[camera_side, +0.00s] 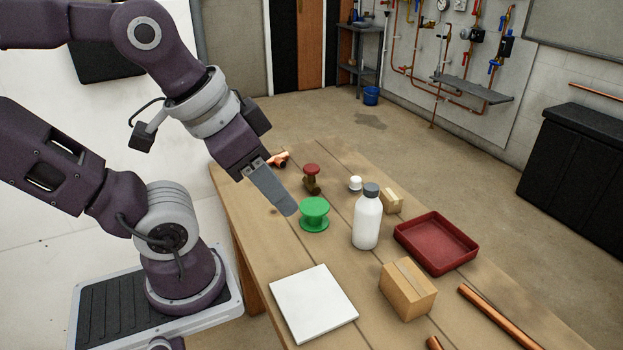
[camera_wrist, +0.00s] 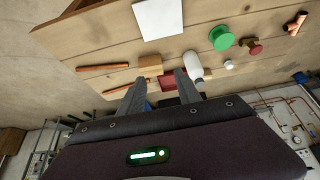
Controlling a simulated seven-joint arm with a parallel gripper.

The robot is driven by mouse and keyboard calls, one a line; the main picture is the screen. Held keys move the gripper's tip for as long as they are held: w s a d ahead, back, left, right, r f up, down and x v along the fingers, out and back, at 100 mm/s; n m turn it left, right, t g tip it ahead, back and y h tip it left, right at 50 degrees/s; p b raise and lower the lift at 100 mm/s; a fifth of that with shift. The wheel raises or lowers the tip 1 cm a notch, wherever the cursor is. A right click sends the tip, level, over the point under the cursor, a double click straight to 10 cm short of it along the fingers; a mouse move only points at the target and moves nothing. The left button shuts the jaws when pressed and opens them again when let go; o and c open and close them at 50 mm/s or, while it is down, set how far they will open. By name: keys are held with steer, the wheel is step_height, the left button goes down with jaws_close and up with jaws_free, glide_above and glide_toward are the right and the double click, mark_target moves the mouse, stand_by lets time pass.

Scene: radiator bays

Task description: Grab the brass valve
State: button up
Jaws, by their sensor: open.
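The brass valve (camera_side: 311,182) with a red round handle stands on the wooden table, behind the green spool. It also shows in the wrist view (camera_wrist: 254,47), at the right, next to the green spool. My gripper (camera_side: 291,208) is above the table, in front of and to the left of the valve in the side view, apart from it. In the wrist view my gripper's two fingers (camera_wrist: 158,88) are spread with nothing held between them. The side view shows only one finger clearly.
A green spool (camera_side: 314,214) stands close to the valve. A white bottle (camera_side: 367,220), white cap piece (camera_side: 355,184), red tray (camera_side: 436,243), cardboard boxes (camera_side: 407,290), white tile (camera_side: 313,305), copper tee (camera_side: 279,159) and copper pipes (camera_side: 500,318) lie around. Wood between tile and spool is clear.

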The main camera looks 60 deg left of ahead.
steer(key=o, duration=0.5)
steer(key=w+a+f+n+t+y, duration=0.1)
steer(key=w+a+f+n+y, duration=0.2)
steer(key=w+a, duration=0.65)
steer(key=w+a+f+n+t+y, duration=0.1)
steer(key=w+a+f+n+t, duration=0.3)
steer(key=w, duration=1)
steer(key=n+g+y, duration=0.2)
steer(key=n+y, duration=0.1)
steer(key=y, duration=0.3)
glide_toward(310, 172)
steer(key=x, duration=0.5)
steer(key=shift+w+a+f, duration=0.15)
steer(key=shift+a, duration=0.05)
steer(key=shift+y, duration=0.3)
steer(key=shift+x, duration=2.35)
